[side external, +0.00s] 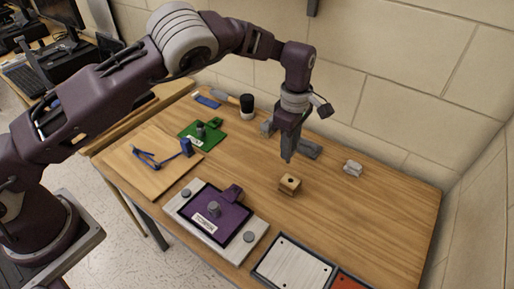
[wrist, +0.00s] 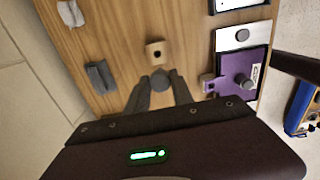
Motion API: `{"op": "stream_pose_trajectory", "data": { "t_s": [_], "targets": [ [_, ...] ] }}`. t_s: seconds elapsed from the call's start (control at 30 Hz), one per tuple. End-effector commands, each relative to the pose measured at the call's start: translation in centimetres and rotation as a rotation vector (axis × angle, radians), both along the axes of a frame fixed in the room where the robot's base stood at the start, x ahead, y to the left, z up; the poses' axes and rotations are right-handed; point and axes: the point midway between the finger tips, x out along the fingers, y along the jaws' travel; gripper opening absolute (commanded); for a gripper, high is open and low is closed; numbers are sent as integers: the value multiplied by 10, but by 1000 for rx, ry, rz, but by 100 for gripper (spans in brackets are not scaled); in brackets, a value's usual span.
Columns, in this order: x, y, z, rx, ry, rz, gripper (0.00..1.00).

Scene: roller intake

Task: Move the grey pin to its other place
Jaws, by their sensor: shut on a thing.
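My gripper (side external: 288,150) points down above the back middle of the table. In the wrist view its fingers (wrist: 160,88) are closed on a round grey pin (wrist: 160,77), seen from above. A small tan block (side external: 290,184) with a dark hole in its top stands on the table, in front of and apart from the gripper. In the wrist view the block (wrist: 155,50) lies just beyond the fingertips. The hole looks empty. A purple plate (side external: 229,222) on a pale base carries an upright grey knob (side external: 213,208) and a purple clamp (side external: 232,193).
A dark grey block (side external: 307,149) lies close behind the gripper. A small pale grey piece (side external: 352,168) lies to the right. A green fixture (side external: 215,137), a wooden board (side external: 150,170) with blue parts, and a white panel (side external: 292,267) surround clear table.

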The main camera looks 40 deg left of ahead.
Motion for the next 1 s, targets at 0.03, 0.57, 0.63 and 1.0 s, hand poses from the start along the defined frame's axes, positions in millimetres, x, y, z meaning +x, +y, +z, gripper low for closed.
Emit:
{"op": "stream_pose_trajectory", "data": {
  "t_s": [0.03,0.57,0.63,1.0],
  "targets": [
    [2,-7,0,2,0,-12,1],
    [3,-15,-46,1,3,-23,1],
    [3,-15,-55,2,3,-22,1],
    [3,-15,-57,1,1,-22,1]
  ]
}}
